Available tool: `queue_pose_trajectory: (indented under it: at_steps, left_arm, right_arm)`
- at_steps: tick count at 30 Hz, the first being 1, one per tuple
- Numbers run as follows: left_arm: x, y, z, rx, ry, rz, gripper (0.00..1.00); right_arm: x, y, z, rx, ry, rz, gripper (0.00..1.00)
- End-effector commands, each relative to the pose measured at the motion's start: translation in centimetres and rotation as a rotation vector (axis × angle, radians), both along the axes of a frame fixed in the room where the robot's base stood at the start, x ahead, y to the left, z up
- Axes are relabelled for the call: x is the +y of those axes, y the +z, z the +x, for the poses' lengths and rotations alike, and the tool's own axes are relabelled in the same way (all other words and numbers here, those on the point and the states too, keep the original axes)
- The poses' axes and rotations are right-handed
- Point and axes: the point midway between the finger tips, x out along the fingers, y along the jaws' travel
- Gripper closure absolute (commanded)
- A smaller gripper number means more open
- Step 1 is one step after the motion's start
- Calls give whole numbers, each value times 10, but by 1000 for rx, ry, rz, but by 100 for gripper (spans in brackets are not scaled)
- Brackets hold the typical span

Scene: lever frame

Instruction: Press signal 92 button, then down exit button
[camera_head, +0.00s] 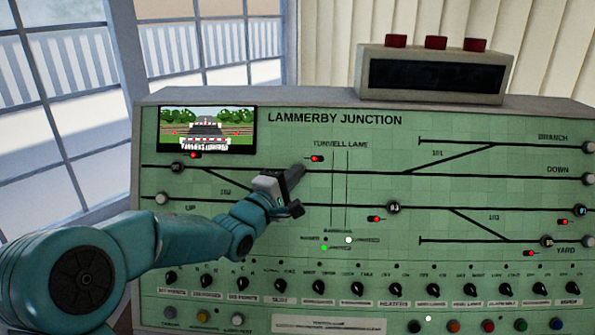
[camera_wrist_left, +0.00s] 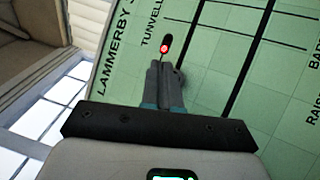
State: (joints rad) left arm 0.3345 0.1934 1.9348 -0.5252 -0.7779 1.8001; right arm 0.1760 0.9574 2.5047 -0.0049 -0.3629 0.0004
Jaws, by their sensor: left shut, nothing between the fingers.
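The green control panel (camera_head: 350,185) reads LAMMERBY JUNCTION and carries black track lines. My left gripper (camera_head: 297,171) is shut and empty, its tips at the DOWN line just below and left of a red signal light (camera_head: 317,158). In the left wrist view the shut fingers (camera_wrist_left: 166,75) point at the panel below that light (camera_wrist_left: 166,46). Whether they touch it I cannot tell. I can read no button marked 92; whatever lies under the fingertips is hidden. A pale round button (camera_head: 588,180) sits at the right end of the DOWN line. My right gripper is not in view.
Dark round buttons (camera_head: 393,208) and more pale ones (camera_head: 162,199) sit on other lines. A row of black rotary knobs (camera_head: 357,288) runs below. A small picture screen (camera_head: 207,129) is at upper left. A grey box (camera_head: 435,75) with red lamps stands on top.

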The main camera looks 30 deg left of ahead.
Motion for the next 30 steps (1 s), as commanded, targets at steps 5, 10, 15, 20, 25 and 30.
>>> queue_pose_trajectory:
  at_steps: [5, 10, 15, 20, 25, 30]
  left_arm:
    - [0, 0, 0, 0, 0, 0, 100]
    - [0, 0, 0, 0, 0, 0, 100]
    - [0, 0, 0, 0, 0, 0, 100]
    - [0, 0, 0, 0, 0, 0, 100]
    - [1, -1, 1, 0, 0, 0, 100]
    - [3, -5, 6, 0, 0, 1, 100]
  right_arm:
    - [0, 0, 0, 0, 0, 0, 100]
    - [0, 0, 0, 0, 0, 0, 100]
    - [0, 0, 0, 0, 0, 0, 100]
    - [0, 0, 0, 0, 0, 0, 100]
    - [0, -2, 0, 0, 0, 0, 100]
    - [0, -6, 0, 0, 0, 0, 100]
